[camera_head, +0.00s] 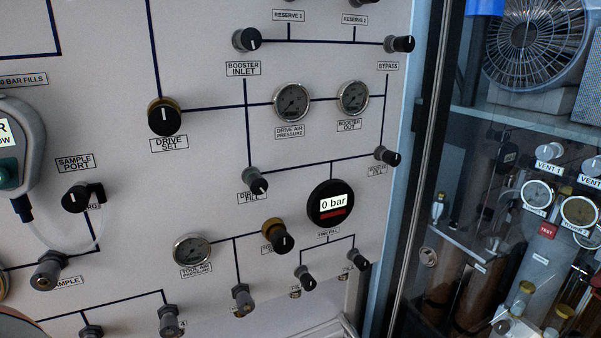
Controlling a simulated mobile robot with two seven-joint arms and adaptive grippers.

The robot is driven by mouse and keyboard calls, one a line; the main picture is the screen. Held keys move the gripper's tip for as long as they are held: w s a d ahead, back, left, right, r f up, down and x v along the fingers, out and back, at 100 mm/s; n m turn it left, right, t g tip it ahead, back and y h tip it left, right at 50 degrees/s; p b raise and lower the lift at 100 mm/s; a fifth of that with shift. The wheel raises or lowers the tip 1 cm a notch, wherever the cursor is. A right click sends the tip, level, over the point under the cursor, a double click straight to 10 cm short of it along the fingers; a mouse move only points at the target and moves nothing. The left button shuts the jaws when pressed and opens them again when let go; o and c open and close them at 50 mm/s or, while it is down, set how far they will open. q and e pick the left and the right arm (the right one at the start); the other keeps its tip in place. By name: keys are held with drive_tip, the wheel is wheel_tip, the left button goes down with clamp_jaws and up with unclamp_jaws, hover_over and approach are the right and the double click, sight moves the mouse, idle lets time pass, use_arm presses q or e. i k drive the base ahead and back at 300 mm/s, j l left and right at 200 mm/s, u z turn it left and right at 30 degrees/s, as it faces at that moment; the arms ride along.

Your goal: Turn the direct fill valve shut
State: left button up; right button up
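The direct fill valve (258,186) is a small black knob on a grey stem in the middle of the white panel (210,60). Its label (250,198) is partly covered by the knob. A thin light mark shows on the knob's face, but its exact setting is hard to tell. A dark line runs up from the valve to the booster inlet, and another runs right to the booster fill knob (388,157).
The round fill gauge (330,204), reading 0 bar, is right of the valve. The drive set knob (164,117) is up left, the tool air knob (279,236) below. A glass-fronted cabinet (500,220) with a fan stands at the right.

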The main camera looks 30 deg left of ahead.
sight(257, 184)
drive_tip(key=l+u, duration=0.1)
drive_tip(key=u, duration=1.5)
